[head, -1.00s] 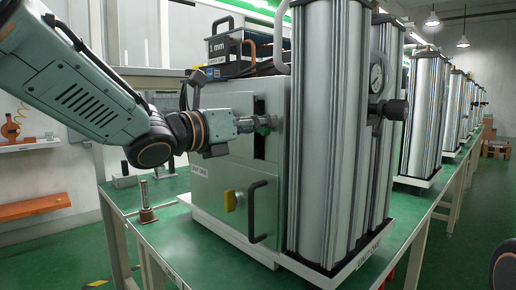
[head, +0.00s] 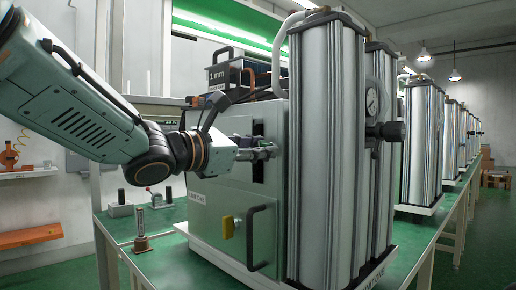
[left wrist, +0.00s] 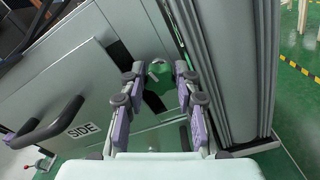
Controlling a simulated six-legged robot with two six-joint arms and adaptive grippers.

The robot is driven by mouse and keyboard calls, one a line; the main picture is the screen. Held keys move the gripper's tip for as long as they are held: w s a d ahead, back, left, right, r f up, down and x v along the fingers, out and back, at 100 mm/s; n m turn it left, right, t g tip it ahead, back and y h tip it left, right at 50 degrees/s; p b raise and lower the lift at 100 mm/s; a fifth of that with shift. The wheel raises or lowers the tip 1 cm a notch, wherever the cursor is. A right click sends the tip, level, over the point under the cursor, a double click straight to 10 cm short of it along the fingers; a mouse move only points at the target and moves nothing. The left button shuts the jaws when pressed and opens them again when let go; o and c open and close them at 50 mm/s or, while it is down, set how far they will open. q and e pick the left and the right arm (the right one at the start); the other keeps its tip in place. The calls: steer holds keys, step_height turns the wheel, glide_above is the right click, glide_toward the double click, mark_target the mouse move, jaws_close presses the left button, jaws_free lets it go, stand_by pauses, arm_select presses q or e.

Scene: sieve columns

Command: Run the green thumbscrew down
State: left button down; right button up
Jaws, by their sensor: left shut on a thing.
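The green thumbscrew (left wrist: 159,74) shows in the left wrist view between the far ends of my fingers, in front of the grey sieve column's cabinet (head: 235,190). My left gripper (head: 265,152) reaches in from the left at the cabinet's upper right, beside the tall silver cylinders (head: 325,150). In the left wrist view my left gripper (left wrist: 158,80) has its purple-grey fingers on either side of the thumbscrew, closed on it. The fingers hide most of the thumbscrew in the head view. My right gripper is not in view.
A gauge (head: 372,98) and a black knob (head: 393,131) are at the right. A metal post (head: 140,225) stands on the green bench at the left.

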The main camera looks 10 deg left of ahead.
arm_select(q)
steer(key=shift+f, duration=0.3)
steer(key=c, duration=1.4)
jaws_free()
steer(key=shift+o, duration=0.7)
steer(key=shift+s, duration=0.1)
steer(key=shift+r, duration=0.15)
steer(key=shift+a, duration=0.1)
